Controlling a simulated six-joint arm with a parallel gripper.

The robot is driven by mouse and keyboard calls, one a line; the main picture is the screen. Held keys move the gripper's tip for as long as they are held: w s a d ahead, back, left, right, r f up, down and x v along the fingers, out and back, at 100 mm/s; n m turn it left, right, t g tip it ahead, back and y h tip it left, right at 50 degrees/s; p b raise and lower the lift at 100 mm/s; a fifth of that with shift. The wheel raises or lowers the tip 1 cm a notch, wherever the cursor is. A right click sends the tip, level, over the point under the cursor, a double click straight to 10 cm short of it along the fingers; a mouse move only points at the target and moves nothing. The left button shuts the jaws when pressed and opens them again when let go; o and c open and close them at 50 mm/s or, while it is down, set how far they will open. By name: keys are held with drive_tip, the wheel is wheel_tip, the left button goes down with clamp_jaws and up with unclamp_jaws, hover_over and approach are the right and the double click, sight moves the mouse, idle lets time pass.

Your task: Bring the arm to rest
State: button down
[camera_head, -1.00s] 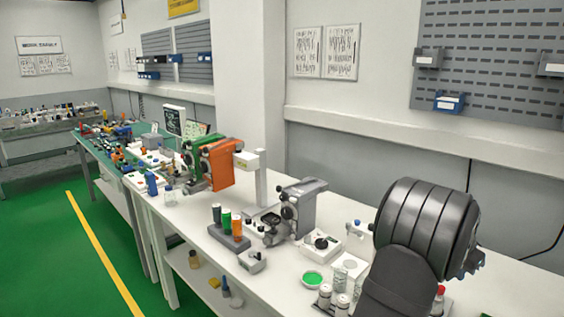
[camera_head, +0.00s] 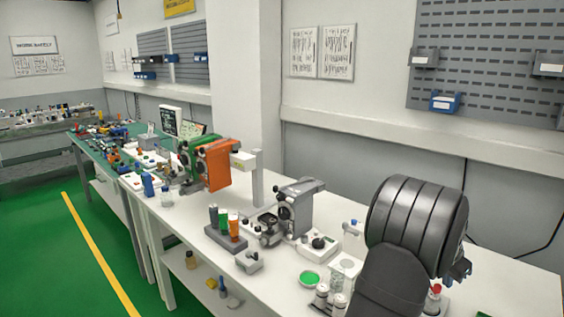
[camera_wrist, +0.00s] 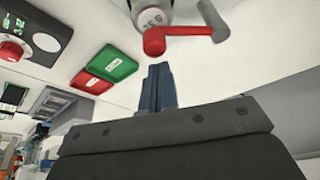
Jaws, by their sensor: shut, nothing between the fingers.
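My gripper (camera_wrist: 163,87) shows in the wrist view with its two blue-grey fingers together and nothing between them. I cannot tell whether the fingertips touch anything there. In the head view my black arm stands over the right part of the white bench (camera_head: 190,225). The gripper is mostly hidden behind it, with only a dark piece (camera_head: 461,268) showing at its right side.
A grey device (camera_head: 299,207) and an orange unit (camera_head: 215,165) stand further left.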

drive_tip(key=w+d+n+t+y, duration=0.1)
drive_tip(key=w+d+n+t, duration=0.1)
drive_tip(key=w+d+n, duration=0.35)
drive_tip(key=v, duration=0.7)
idle(0.8)
drive_tip(key=shift+w+a+n, duration=0.1)
drive_tip(key=shift+n, duration=0.15)
idle(1.0)
